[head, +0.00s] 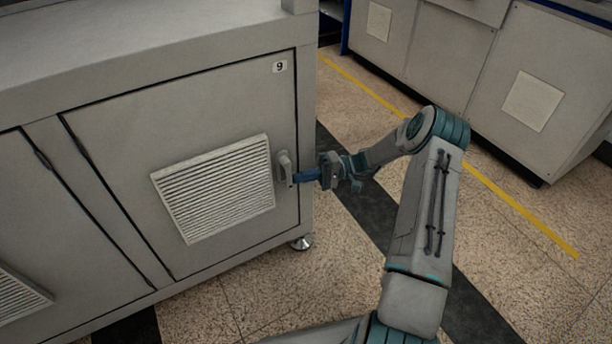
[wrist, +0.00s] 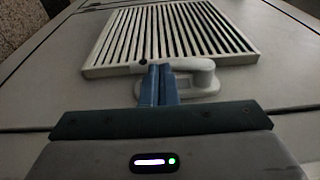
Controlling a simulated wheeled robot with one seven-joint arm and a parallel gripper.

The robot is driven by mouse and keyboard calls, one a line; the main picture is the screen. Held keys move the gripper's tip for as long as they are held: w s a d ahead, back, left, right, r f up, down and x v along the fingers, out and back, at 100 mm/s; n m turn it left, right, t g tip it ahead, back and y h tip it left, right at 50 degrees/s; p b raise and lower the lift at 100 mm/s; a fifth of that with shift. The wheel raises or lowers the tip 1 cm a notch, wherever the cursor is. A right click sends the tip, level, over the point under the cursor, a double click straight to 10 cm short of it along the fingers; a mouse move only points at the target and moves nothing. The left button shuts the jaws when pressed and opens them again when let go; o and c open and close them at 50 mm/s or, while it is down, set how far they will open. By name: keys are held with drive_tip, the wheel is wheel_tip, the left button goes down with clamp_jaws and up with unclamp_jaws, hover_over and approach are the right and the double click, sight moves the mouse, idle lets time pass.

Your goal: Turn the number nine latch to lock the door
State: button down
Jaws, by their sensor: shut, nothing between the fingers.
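The grey door (head: 120,135) carries a small "9" label (head: 280,66) at its top right corner and stands flush in its frame. The latch (head: 285,168) is a light grey handle near the door's right edge, beside the vent. In the head view it looks roughly upright. The latch also shows in the wrist view (wrist: 203,78), just past the fingertips. My gripper (head: 297,177) has blue fingers, shut together and empty, with the tips at the latch. In the wrist view the fingers (wrist: 158,72) overlap part of the latch, so I cannot tell whether they touch it.
A slatted vent (head: 215,188) is on the door, left of the latch. Another cabinet door (head: 50,240) is at the left. Grey cabinets (head: 480,60) stand across the aisle. Speckled floor with a yellow line (head: 500,195) lies clear between them.

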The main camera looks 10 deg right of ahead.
drive_tip(key=w+d, duration=0.1)
drive_tip(key=d, duration=1.3)
drive_tip(key=shift+w+p, duration=0.3)
drive_tip(key=shift+p, duration=0.1)
drive_tip(key=s+a+r+g+h+p, duration=0.1)
drive_tip(key=s+a+r+h+p, duration=0.3)
drive_tip(key=r, duration=0.5)
drive_tip(key=s+a+r+h+p, duration=0.25)
drive_tip(key=r+p, duration=0.35)
drive_tip(key=r, duration=0.3)
drive_tip(key=s+a+r+g+h+p, duration=0.15)
drive_tip(key=a+r+h+p, duration=0.3)
drive_tip(key=r, duration=0.55)
drive_tip(key=s+r+m+t+h+p, duration=0.1)
drive_tip(key=s+r+t+h+p, duration=0.6)
drive_tip(key=s+r+p, duration=0.9)
drive_tip(key=shift+s+a+r+m+p, duration=0.2)
drive_tip(key=shift+s+r+m+p, duration=0.15)
drive_tip(key=shift+s+r, duration=2.8)
drive_tip(key=shift+w+r+t, duration=0.25)
drive_tip(key=shift+w+r, duration=0.45)
drive_tip(key=shift+w, duration=0.05)
